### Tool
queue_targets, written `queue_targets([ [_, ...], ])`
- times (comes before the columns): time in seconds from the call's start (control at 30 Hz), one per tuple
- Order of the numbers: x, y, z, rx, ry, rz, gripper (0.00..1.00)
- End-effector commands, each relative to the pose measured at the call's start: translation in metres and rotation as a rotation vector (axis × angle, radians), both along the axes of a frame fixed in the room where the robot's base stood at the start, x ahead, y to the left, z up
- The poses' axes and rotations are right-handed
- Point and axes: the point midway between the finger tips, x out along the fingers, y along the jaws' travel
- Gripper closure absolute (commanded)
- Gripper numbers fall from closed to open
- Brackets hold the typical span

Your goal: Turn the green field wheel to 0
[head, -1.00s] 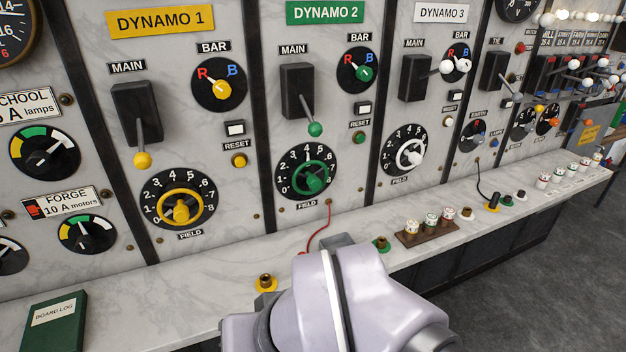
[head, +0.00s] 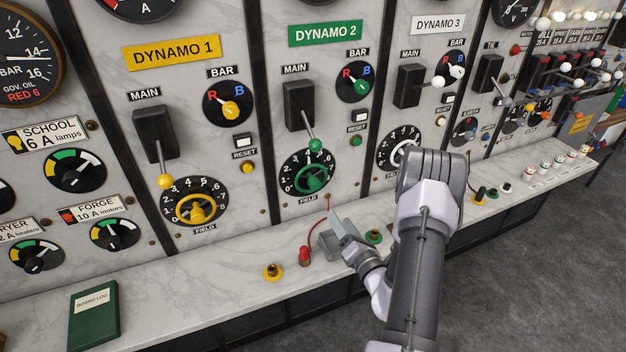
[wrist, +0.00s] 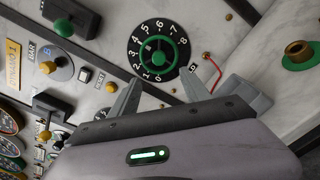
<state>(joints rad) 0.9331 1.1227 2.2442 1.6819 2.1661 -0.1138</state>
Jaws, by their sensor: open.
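The green field wheel (head: 312,180) sits on a black dial numbered from 0 upward, low on the Dynamo 2 panel. Its small pointer mark is too fine to read surely. My gripper (head: 333,222) is in front of the panel, below and slightly right of the wheel, above the ledge. In the wrist view the wheel (wrist: 160,57) is ahead, just beyond the open fingers (wrist: 161,85). The fingers are empty and apart from the wheel. The 0 lies at the dial's lower side in that view, toward the fingers.
The Dynamo 2 main lever with its green knob (head: 315,145) hangs just above the dial. A red plug (head: 304,256) with a cord, a brass-and-yellow socket (head: 273,272) and a green socket (head: 374,237) are on the marble ledge. Yellow (head: 196,208) and white field wheels flank the green one.

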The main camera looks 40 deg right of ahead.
Motion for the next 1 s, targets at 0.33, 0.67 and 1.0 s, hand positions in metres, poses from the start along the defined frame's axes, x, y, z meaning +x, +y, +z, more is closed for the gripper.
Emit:
queue_targets([
  [0.33, 0.101, -0.02, 0.002, -0.005, -0.005, 0.011, 0.45],
  [0.67, 0.155, -0.033, 0.001, -0.003, -0.002, 0.01, 0.45],
  [1.0, 0.158, -0.034, 0.001, -0.001, -0.002, 0.009, 0.51],
])
